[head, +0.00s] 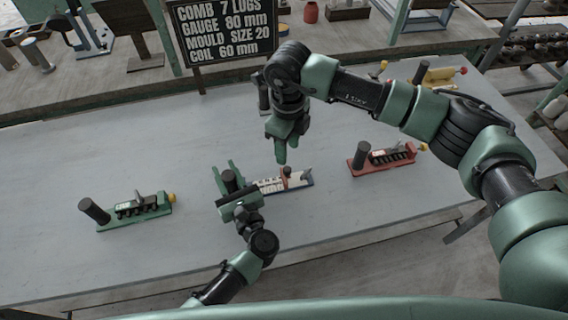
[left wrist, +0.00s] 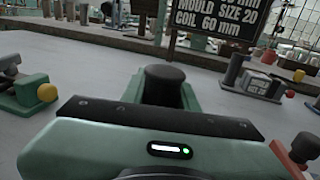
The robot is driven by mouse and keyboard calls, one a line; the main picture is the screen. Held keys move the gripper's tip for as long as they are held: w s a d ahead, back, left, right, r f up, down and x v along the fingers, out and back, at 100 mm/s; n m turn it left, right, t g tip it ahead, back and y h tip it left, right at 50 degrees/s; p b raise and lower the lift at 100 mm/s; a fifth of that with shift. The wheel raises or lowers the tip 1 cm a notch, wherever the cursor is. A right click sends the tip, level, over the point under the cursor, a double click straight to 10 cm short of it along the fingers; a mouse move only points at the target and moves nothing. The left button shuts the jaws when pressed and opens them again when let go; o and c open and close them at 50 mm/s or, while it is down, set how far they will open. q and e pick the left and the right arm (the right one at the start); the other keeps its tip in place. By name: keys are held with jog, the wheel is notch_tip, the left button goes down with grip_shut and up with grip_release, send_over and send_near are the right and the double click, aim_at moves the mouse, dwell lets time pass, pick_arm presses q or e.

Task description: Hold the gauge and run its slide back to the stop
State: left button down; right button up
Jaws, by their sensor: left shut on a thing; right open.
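The gauge (head: 300,181) lies on the grey table, with a white scale, a blue edge and a red end. Its red slide with a dark knob (head: 287,172) stands toward the right part; it also shows at the lower right of the left wrist view (left wrist: 303,148). My left gripper (head: 228,178) is shut on the gauge's black upright handle, which shows between the green fingers in the left wrist view (left wrist: 165,88). My right gripper (head: 281,155) is open, pointing down just behind the slide knob. Whether it touches the knob I cannot tell.
Similar devices stand on the table: a green one (head: 135,212) at left, a red one (head: 383,160) at right, a yellow one (head: 435,78) at the back right. A lettered black sign (head: 225,32) stands behind. Bare table lies between the green device and the gauge.

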aim_at(287, 168)
notch_tip(287, 168, down, 8)
jog(key=shift+r, duration=0.2)
grip_shut()
dwell(1.4)
